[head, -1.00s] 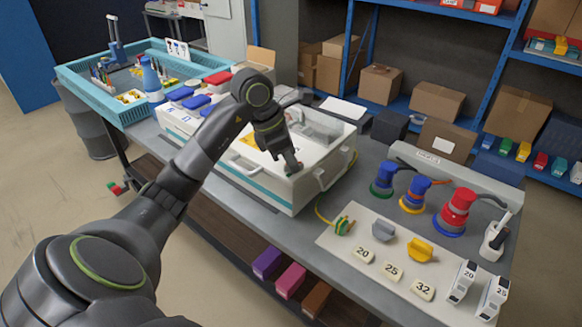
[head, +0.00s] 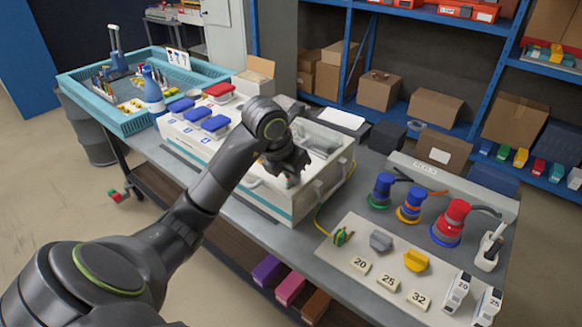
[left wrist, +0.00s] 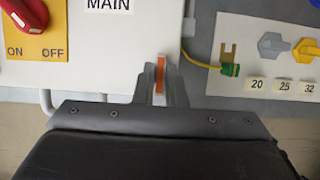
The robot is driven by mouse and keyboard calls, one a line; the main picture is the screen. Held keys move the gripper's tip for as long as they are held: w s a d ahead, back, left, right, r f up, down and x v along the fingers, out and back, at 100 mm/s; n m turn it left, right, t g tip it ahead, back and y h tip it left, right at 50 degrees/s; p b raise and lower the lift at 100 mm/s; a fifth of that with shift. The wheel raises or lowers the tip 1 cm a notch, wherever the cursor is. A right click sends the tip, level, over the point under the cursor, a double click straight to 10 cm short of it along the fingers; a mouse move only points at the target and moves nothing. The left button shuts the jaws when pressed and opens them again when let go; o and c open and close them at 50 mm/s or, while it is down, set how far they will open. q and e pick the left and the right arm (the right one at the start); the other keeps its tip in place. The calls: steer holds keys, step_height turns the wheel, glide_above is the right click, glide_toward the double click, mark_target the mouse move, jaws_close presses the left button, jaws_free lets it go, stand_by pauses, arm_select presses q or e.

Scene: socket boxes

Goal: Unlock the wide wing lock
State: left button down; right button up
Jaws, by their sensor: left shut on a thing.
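My left gripper (head: 292,180) is over the front right part of the white box (head: 240,180), its fingers pointing down at the lid. In the left wrist view the gripper (left wrist: 160,92) is shut on a narrow orange piece (left wrist: 160,74), which looks like the wing of the wide wing lock. The fingers and palm hide most of the lock, so its angle and base cannot be made out. My right gripper is not in view.
The left wrist view shows a red switch (left wrist: 22,14) on a yellow ON/OFF plate. A mat (head: 345,250) with grey and yellow winged pieces lies right of the box. Blue-lidded boxes (head: 198,114) and a teal tray (head: 105,118) stand to the left.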

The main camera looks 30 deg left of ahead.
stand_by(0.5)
arm_select(q)
steer(key=c, duration=1.5)
jaws_free()
steer(key=shift+p+v, duration=7.6)
steer(key=shift+v, duration=1.1)
steer(key=shift+d, duration=0.1)
